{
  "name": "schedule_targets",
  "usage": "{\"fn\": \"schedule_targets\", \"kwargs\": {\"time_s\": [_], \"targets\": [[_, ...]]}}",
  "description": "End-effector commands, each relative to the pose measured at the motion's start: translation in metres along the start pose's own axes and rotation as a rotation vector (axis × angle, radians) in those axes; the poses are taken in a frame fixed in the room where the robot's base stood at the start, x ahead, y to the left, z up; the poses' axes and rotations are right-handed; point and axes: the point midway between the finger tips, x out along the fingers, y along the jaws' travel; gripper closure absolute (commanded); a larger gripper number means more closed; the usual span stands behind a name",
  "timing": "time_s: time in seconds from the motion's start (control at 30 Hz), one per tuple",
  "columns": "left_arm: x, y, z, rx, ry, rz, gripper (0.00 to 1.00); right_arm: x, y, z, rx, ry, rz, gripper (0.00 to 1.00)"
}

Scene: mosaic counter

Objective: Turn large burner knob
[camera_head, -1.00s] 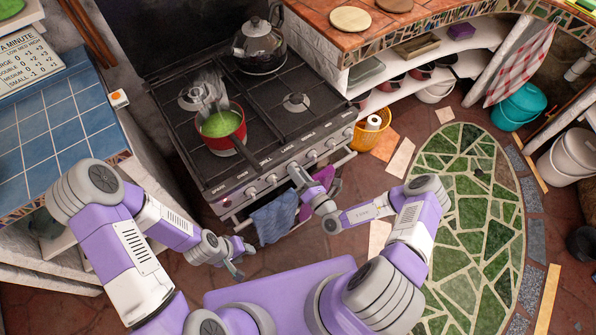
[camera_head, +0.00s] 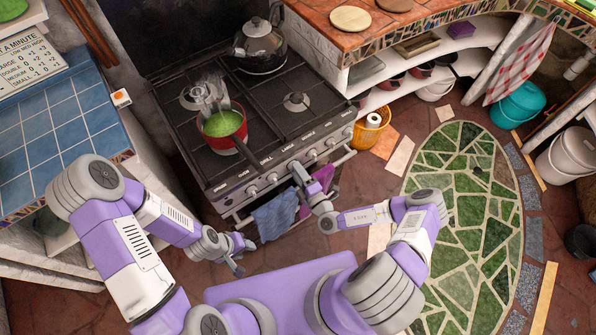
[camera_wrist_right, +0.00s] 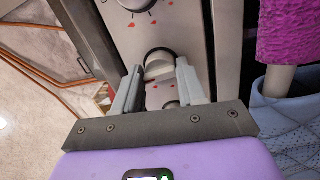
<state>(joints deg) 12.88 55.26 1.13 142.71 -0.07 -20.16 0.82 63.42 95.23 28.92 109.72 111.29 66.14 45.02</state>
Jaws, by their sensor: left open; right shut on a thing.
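The stove (camera_head: 226,168) has a row of round white knobs with red marks along its front edge. My right gripper (camera_head: 297,168) is at this row in the head view, near the middle. In the right wrist view a white knob (camera_wrist_right: 159,66) sits between my right gripper's fingers (camera_wrist_right: 158,84), which are shut on it. In the head view the arm hides this knob. Another knob (camera_wrist_right: 132,3) shows at the top of the wrist view. My left gripper (camera_head: 243,257) is open and empty, low in front of the stove's left end, apart from it.
A red pan (camera_head: 224,124) with green contents is on a front burner, its handle projecting over the front edge. A kettle (camera_head: 259,48) stands at the back. Blue (camera_head: 275,218) and purple (camera_head: 318,185) cloths hang below the knobs. A yellow basket (camera_head: 371,130) stands right of the stove.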

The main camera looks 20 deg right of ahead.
Motion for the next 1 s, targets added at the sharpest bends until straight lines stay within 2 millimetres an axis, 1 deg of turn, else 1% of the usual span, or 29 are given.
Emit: {"fn": "schedule_targets", "kwargs": {"time_s": [0.03, 0.3, 0.77, 0.8, 0.93, 1.0], "targets": [[-0.0003, 0.0001, 0.0, 0.0, 0.0, 0.0, 0.57, -0.0012, -0.0026, 0.0, 0.023, -0.002, -0.009, 0.9], [-0.0011, 0.0004, 0.0, 0.0, 0.0, 0.0, 0.57, -0.0013, -0.0028, -0.0007, 0.097, -0.006, -0.014, 0.9], [-0.0011, 0.0004, 0.0, 0.0, 0.0, 0.0, 0.57, -0.0015, -0.0034, -0.0013, 0.111, -0.006, -0.016, 0.9], [-0.0011, 0.0004, 0.0, 0.0, 0.0, 0.0, 0.57, -0.0016, -0.0034, -0.0013, 0.111, -0.006, -0.016, 0.56], [-0.0011, 0.0004, 0.0, 0.0, 0.0, 0.0, 0.57, -0.0012, -0.0027, -0.0011, 0.11, -0.006, -0.014, 0.37], [-0.0012, 0.0005, 0.0001, 0.0, 0.0, 0.0, 0.57, -0.001, -0.0021, -0.001, 0.109, -0.006, -0.012, 0.36]]}}
